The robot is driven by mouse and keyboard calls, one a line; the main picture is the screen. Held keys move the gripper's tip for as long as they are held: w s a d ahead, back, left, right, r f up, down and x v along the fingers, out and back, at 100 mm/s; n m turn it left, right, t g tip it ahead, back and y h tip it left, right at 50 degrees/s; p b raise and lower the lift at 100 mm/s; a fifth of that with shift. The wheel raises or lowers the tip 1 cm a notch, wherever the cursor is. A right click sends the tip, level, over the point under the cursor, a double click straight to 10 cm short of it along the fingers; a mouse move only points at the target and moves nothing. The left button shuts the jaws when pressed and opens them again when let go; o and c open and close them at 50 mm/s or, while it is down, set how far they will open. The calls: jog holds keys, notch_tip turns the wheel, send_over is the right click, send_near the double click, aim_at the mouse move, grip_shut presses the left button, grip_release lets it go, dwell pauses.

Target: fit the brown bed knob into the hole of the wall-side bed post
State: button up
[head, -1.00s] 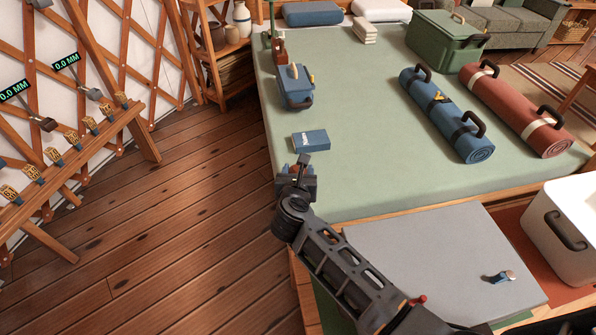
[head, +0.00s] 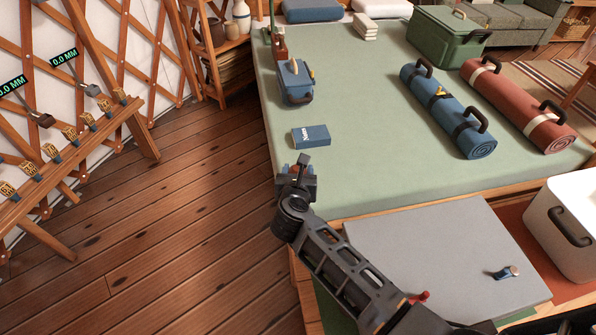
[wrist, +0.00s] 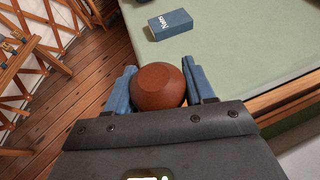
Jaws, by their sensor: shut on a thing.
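The brown bed knob (wrist: 159,86) is a smooth rounded piece between the two blue fingers of my gripper (wrist: 162,88) in the wrist view. The fingers are shut on it from left and right. In the head view my gripper (head: 298,172) is over the near left edge of the green bed (head: 370,150), where the knob cannot be made out. The hole of the wall-side bed post cannot be made out in either view; my gripper and arm cover part of the near left bed corner.
A small blue box (head: 311,136) lies on the bed just beyond my gripper, with a blue case (head: 295,83) farther back. A blue roll (head: 447,112) and a red roll (head: 518,108) lie to the right. A wooden bench (head: 75,160) stands left; the floor between is clear.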

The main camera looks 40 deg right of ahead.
jog(key=shift+f+b, duration=0.8)
jog(key=shift+f, duration=0.3)
jog(key=o, duration=1.1)
jog(key=shift+a+r, duration=0.1)
jog(key=shift+v, duration=3.85)
jog(key=shift+s, duration=0.1)
jog(key=s+a+r+m+t+y, duration=0.2)
jog(key=s+r+m, duration=0.3)
jog(key=s+m, duration=0.3)
jog(key=s+a+r+m+t+y, duration=0.2)
jog(key=s+a+r+m+y, duration=0.2)
jog(key=s+m, duration=0.5)
jog(key=s+a+r+m+t+y, duration=0.2)
jog(key=s+a+r+m+y, duration=0.2)
jog(key=s, duration=1.2)
jog(key=shift+s+a+r+m, duration=0.1)
jog(key=shift+a+r+m, duration=0.15)
jog(key=shift+r+m, duration=0.5)
jog(key=shift+a+r+m, duration=0.25)
jog(key=shift+r+m, duration=0.2)
jog(key=shift+m, duration=0.55)
jog(key=shift+s+a+r+m, duration=0.1)
jog(key=shift+a+r+m, duration=0.15)
jog(key=shift+r+m, duration=0.5)
